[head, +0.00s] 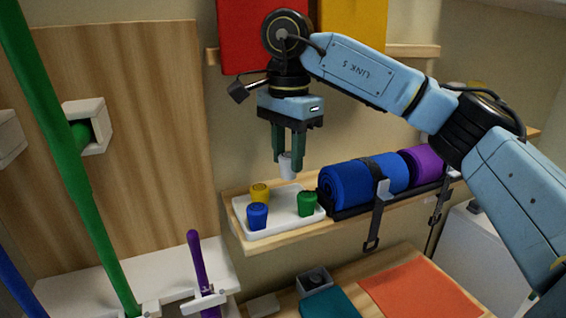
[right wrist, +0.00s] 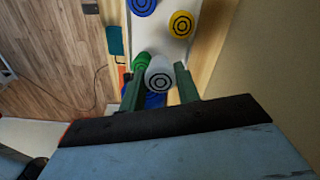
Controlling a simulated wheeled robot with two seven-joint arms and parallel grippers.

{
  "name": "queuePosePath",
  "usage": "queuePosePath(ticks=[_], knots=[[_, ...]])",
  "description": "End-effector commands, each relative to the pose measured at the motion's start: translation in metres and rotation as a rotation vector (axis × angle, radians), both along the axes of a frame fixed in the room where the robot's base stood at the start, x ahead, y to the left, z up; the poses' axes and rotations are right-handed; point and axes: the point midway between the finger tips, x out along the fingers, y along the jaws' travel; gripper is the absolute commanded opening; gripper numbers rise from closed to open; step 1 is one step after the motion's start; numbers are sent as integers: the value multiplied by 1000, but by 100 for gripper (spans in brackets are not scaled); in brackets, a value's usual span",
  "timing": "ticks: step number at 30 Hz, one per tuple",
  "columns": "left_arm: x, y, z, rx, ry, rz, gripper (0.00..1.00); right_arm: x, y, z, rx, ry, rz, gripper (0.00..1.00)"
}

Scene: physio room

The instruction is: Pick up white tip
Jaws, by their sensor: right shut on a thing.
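The white tip (head: 287,166) is a small pale cup-like piece held between the fingertips of my right gripper (head: 288,160), above the tray. In the right wrist view the white tip (right wrist: 159,78) shows a ringed end between the two green fingers. My right gripper is shut on it. The white tray (head: 281,222) on the wooden shelf holds a yellow tip (head: 260,193), a blue tip (head: 257,215) and a green tip (head: 307,204). The held tip appears clear of the tray. My left gripper is not in view.
Rolled blue (head: 346,185) and purple (head: 421,163) mats lie strapped on the shelf (head: 268,242) right of the tray. A long green pole (head: 62,150) leans at the left. A purple stick (head: 198,262) stands below. Red (head: 245,40) and yellow panels hang behind my arm.

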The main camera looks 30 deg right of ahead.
Motion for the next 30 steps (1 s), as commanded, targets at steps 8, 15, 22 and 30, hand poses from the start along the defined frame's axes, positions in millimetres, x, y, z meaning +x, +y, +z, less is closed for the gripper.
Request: queuePosePath(ticks=[8, 15, 22, 30], knots=[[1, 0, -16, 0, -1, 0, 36, -70, 2, -2, -3, -5, 2, 9], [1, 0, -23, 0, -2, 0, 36, -129, 6, -1, -2, -6, 2, 9], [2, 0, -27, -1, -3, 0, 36, -164, 9, -1, 0, -3, -1, 9], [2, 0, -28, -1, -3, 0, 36, -174, 9, 0, 0, -2, -2, 9]])
